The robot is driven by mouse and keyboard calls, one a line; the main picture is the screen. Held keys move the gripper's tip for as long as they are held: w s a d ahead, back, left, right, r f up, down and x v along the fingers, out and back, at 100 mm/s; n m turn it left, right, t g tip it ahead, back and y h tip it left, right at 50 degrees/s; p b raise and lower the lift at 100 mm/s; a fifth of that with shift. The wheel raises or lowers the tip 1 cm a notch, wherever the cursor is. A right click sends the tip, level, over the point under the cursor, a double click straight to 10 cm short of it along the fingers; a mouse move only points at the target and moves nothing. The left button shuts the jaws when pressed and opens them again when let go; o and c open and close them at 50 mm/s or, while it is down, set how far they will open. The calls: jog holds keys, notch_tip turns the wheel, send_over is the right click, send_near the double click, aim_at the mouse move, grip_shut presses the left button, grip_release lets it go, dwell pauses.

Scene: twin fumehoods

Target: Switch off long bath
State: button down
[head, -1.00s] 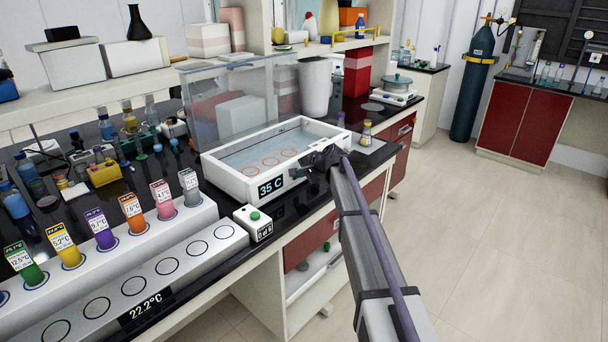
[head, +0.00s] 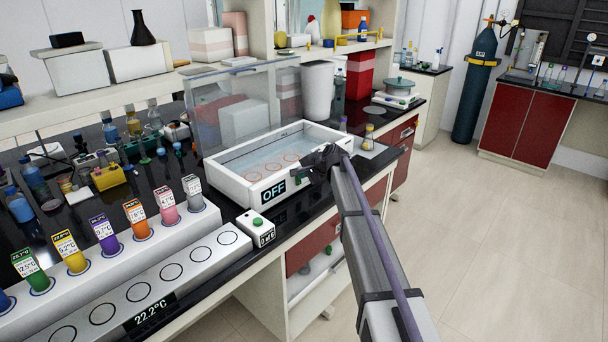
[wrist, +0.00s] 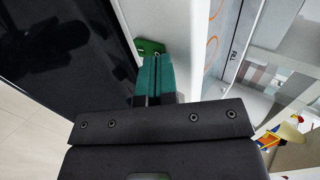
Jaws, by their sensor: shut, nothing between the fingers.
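The white water bath (head: 228,180) stands on the black bench with its clear lid raised, and its front display (head: 273,190) reads OFF. Water and several orange rings show inside it. My gripper (head: 318,165) is at the right part of the bath's front; its fingertips are hard to make out there. In the wrist view its teal fingers (wrist: 153,72) are shut together with nothing between them. Their tips are at a green switch (wrist: 150,46) on the white bath wall and partly hide it. I cannot tell whether they touch it.
A long white block (head: 185,262) with empty rings and a 22.2°C display lies at the front left, beside a row of coloured labelled vials. A small box with a green button (head: 257,222) stands between block and bath. A flask (head: 369,137) stands right of the bath. The aisle floor is clear.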

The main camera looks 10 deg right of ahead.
jog(key=p+v, duration=0.8)
jog(key=v, duration=0.5)
jog(key=shift+s, duration=0.15)
jog(key=s+a+f+n+g+h, duration=0.1)
jog(key=s+f+n+g+h, duration=0.1)
jog(key=s, duration=1.1)
jog(key=s+a+f+n+g+h, duration=0.1)
jog(key=s+f+n+g+h, duration=0.1)
jog(key=s, duration=1.1)
jog(key=s+a+f+n+g+h, duration=0.1)
jog(key=s+n, duration=0.5)
jog(key=s, duration=0.6)
jog(key=f+g+h, duration=0.1)
jog(key=g, duration=0.1)
jog(key=shift+s+g, duration=0.3)
jog(key=shift+s, duration=0.1)
jog(key=shift+a, duration=0.1)
